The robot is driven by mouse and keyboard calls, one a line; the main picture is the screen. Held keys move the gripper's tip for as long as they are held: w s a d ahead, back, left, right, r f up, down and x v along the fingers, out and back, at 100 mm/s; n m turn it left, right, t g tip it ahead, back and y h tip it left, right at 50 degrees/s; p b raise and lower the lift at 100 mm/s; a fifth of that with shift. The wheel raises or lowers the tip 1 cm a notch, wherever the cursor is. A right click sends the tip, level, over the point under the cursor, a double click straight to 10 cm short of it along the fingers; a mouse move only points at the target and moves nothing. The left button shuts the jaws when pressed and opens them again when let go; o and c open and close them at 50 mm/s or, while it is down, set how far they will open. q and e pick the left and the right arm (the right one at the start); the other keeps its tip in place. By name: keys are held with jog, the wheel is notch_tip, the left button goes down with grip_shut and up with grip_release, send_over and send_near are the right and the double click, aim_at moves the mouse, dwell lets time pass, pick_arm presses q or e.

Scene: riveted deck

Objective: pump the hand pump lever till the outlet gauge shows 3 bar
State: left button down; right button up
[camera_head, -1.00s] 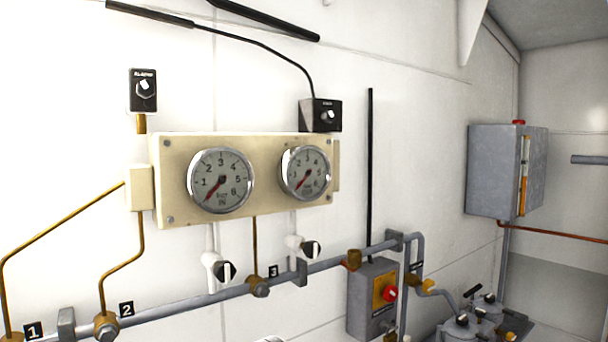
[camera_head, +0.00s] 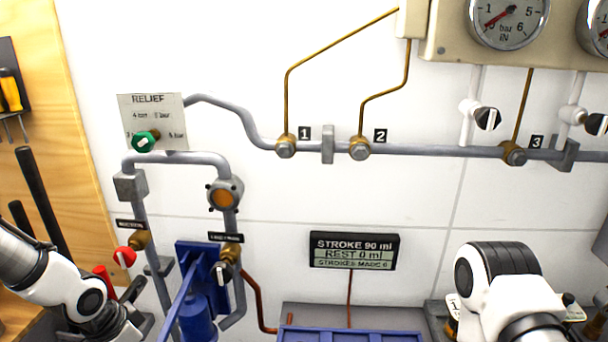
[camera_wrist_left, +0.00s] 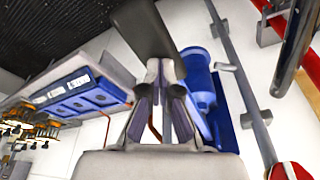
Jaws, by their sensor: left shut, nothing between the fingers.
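The blue hand pump (camera_head: 198,312) stands low on the wall left of centre, with a blue lever (camera_head: 181,298) slanting down. Its blue body (camera_wrist_left: 203,85) also shows in the left wrist view. My left gripper (camera_head: 128,322) is low at the left, left of the lever; in the left wrist view its fingers (camera_wrist_left: 158,75) are together and empty. A dark grey block shows at the fingertips; I cannot tell what it is. The inlet gauge (camera_head: 508,18) reads near 0. The second gauge (camera_head: 599,30) is cut off by the right edge, its reading unclear. My right gripper is out of view.
A display (camera_head: 354,251) reads stroke 90 ml, rest 0 ml, strokes made 6. A relief plate (camera_head: 170,110) with a green knob (camera_head: 145,141) is above the pump. A red-handled valve (camera_head: 124,257) is close to my left arm. A blue tray (camera_head: 350,334) is below the display.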

pick_arm(q)
notch_tip(320, 180, down, 3)
jog(key=shift+b, duration=1.05)
notch_tip(320, 180, up, 13)
jog(key=p, duration=1.2)
jog(key=shift+f, duration=0.15)
jog(key=shift+w, duration=0.1)
jog(key=shift+f, duration=0.1)
